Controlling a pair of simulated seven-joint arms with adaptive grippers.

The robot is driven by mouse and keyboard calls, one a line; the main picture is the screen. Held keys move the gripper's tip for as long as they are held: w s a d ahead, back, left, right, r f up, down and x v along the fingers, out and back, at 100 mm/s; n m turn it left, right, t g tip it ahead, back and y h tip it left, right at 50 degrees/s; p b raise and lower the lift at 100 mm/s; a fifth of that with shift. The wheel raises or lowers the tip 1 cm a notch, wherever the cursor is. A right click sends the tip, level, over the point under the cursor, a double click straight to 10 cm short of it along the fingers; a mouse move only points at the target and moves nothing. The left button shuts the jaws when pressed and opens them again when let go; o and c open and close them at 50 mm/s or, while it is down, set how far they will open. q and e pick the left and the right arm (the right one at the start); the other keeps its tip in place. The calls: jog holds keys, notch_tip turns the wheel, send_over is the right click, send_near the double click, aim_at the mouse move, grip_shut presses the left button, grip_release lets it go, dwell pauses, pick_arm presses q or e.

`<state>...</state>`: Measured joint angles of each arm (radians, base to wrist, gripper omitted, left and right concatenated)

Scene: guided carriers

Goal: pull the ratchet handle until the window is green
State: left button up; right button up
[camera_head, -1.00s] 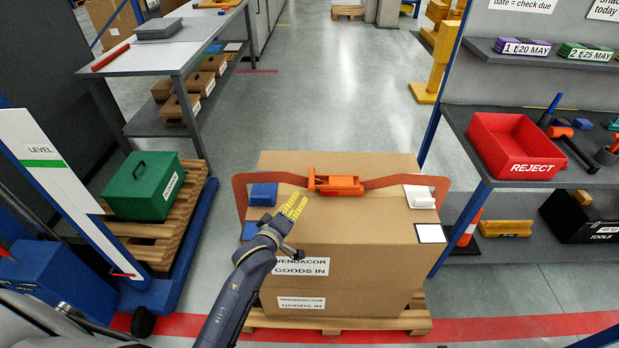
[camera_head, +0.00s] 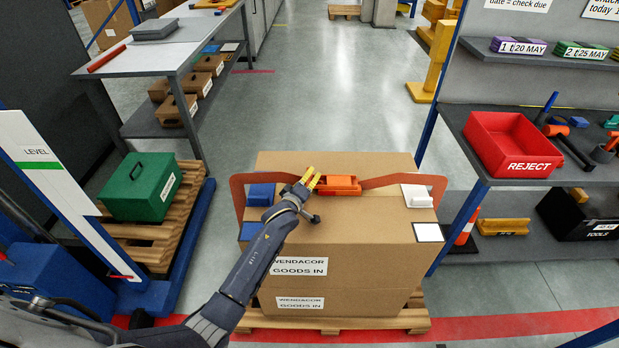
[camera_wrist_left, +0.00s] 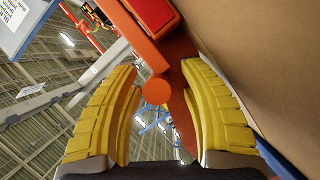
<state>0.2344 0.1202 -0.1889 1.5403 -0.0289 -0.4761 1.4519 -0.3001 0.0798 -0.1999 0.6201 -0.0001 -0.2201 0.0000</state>
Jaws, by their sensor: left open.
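The orange ratchet (camera_head: 341,186) sits on the strap (camera_head: 405,180) across the top of a large cardboard carton (camera_head: 335,222). My left gripper (camera_head: 312,178) is at the ratchet's left end, its yellow fingers hiding that part in the head view. In the left wrist view the gripper is open, and the orange ratchet handle (camera_wrist_left: 140,42) with its round end (camera_wrist_left: 156,91) lies between the spread fingers, with gaps at both sides. A red panel (camera_wrist_left: 152,12) shows on the ratchet body; I cannot tell if it is the window. My right gripper is out of view.
The carton stands on a pallet (camera_head: 385,322). A green case (camera_head: 140,187) is at left; a shelf with a red reject bin (camera_head: 512,145) is at right.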

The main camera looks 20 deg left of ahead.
pick_arm(q)
jog(key=shift+x, duration=0.8)
grip_shut()
jog(key=shift+f, duration=0.1)
